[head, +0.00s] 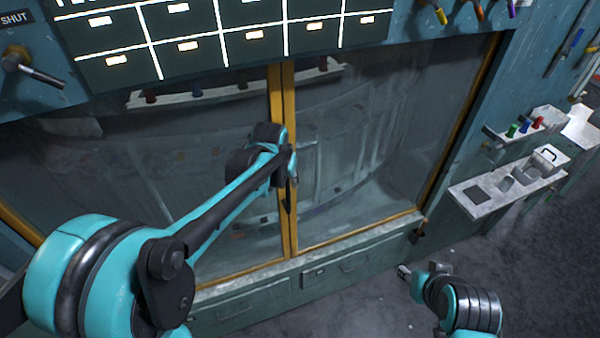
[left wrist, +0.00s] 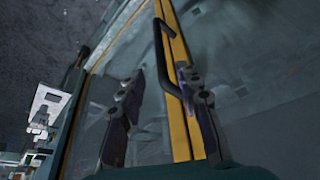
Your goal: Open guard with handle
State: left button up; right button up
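The guard is a pair of large glass panels in yellow frames (head: 289,100), meeting at a middle post. A dark handle (head: 288,201) is on this post, partly hidden by my left gripper (head: 291,172) in the head view. In the left wrist view the black bar handle (left wrist: 163,38) stands off the yellow frame (left wrist: 176,60). My left gripper (left wrist: 159,82) has its fingers spread, with the handle's lower end by the right finger. Contact cannot be made out. My right arm (head: 462,303) is low at the right, its fingers too small to read.
A dark board (head: 230,43) with pale tags hangs above the guard. A lever marked SHUT (head: 40,76) is at the upper left. Grey shelves (head: 505,186) with small items project at the right. The floor (head: 365,310) below is clear.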

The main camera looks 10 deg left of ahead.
aim_at(287, 187)
pick_arm(q)
jog(key=x, duration=0.7)
jog(key=shift+w+a+f, duration=0.15)
jog(key=shift+w+f, duration=0.05)
jog(key=shift+f, duration=0.1)
grip_shut()
